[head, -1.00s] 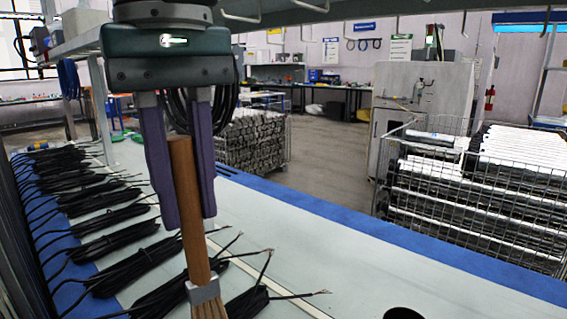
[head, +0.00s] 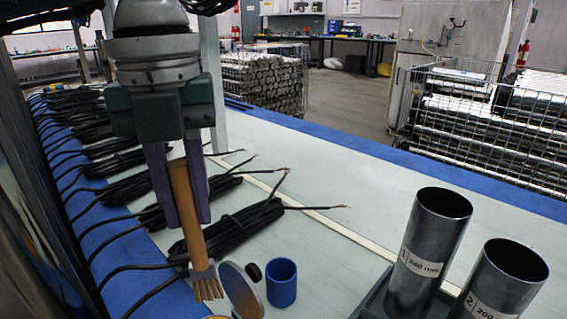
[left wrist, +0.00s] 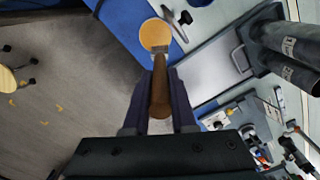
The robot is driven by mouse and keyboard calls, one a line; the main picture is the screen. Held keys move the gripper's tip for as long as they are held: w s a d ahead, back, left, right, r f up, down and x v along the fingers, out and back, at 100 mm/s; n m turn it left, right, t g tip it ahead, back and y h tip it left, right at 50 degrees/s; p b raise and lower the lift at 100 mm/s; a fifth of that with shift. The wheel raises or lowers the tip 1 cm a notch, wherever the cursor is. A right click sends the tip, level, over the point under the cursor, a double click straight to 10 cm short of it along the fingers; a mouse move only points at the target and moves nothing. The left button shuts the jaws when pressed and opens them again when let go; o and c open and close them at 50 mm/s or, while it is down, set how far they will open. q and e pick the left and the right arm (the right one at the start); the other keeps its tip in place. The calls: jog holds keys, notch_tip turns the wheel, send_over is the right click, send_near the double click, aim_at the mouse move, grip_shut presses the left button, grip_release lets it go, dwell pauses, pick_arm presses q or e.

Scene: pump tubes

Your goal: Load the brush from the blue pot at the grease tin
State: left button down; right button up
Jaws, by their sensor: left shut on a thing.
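My left gripper (head: 185,222) is shut on the wooden handle of a brush (head: 187,217). The brush hangs bristles down, slightly tilted, with a pale metal band above tan bristles. A small blue pot (head: 282,284) stands upright to the right of the bristles, apart from them. An orange-yellow round surface, likely the grease tin, barely shows at the head view's bottom edge. In the left wrist view it is an orange disc (left wrist: 155,33) beyond the brush's tip; contact cannot be told. My right gripper is not in view.
Two upright grey metal tubes (head: 435,240) (head: 507,282) with labels stand in a dark holder at right. Several black cable bundles (head: 235,222) lie on the bench at left. The pale bench top (head: 330,180) is clear behind the pot.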

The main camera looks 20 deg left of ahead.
aim_at(186, 236)
pick_arm(q)
jog(key=f+n, duration=0.1)
jog(key=n, duration=0.1)
jog(key=f+n+b, duration=0.1)
jog(key=f+n, duration=0.1)
jog(key=a+f+n+b, duration=0.1)
jog(key=f+n, duration=0.1)
jog(key=shift+n, duration=0.3)
notch_tip(186, 236, down, 6)
jog(key=b, duration=0.5)
jog(key=shift+r, duration=0.1)
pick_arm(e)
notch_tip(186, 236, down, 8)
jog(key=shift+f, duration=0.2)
pick_arm(q)
jog(key=shift+f+b, duration=0.55)
jog(key=shift+f, duration=0.05)
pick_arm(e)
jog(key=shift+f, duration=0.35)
pick_arm(q)
jog(key=shift+r, duration=0.1)
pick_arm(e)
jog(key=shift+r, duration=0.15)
pick_arm(q)
notch_tip(186, 236, up, 7)
jog(key=p, duration=0.6)
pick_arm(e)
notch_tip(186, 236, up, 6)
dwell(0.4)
